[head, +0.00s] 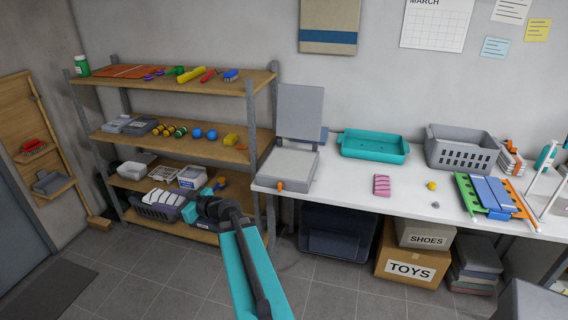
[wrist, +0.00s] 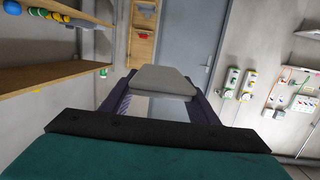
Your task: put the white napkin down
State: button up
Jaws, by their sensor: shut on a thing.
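My gripper (wrist: 160,98) is shut on a flat, pale grey-white thing, which I take to be the white napkin (wrist: 162,79). It lies across the fingertips in the wrist view, between the two dark fingers. In the head view my arm reaches left, in front of the lower shelves.
The wooden shelf rack (head: 190,149) holds tools, balls and boxes. The white worktop (head: 345,190) carries a grey hinged-lid device (head: 290,165), a teal tray (head: 374,147), a grey crate (head: 462,151) and a pink cloth (head: 382,186). Bare worktop shows around the pink cloth. Boxes (head: 411,268) stand below.

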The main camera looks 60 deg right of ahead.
jog(key=s+d+m+g+h, duration=0.2)
jog(key=s+d+m+h, duration=0.2)
jog(key=s+d, duration=0.4)
jog(key=s+d+f+m+g+h+p, duration=0.1)
jog(key=s+d+m+h, duration=0.3)
jog(key=d, duration=1.3)
jog(key=s+d+f+m+g+h+p, duration=0.1)
jog(key=s+d+m+g+h, duration=0.1)
jog(key=s+d+m+h, duration=0.2)
jog(key=s+d+h, duration=0.3)
jog(key=s+d, duration=0.4)
jog(key=d, duration=0.2)
jog(key=shift+s+d+f+g, duration=0.2)
jog(key=shift+s+g, duration=0.1)
jog(key=shift+d, duration=0.1)
jog(key=p, duration=0.2)
send_over(290, 165)
jog(key=a, duration=0.1)
jog(key=shift+s+f, duration=0.25)
jog(key=shift+f, duration=0.45)
jog(key=shift+w+d, duration=0.25)
jog(key=shift+d, duration=0.15)
jog(key=shift+a+f+b, duration=0.1)
jog(key=shift+f+b, duration=0.8)
jog(key=shift+f, duration=0.9)
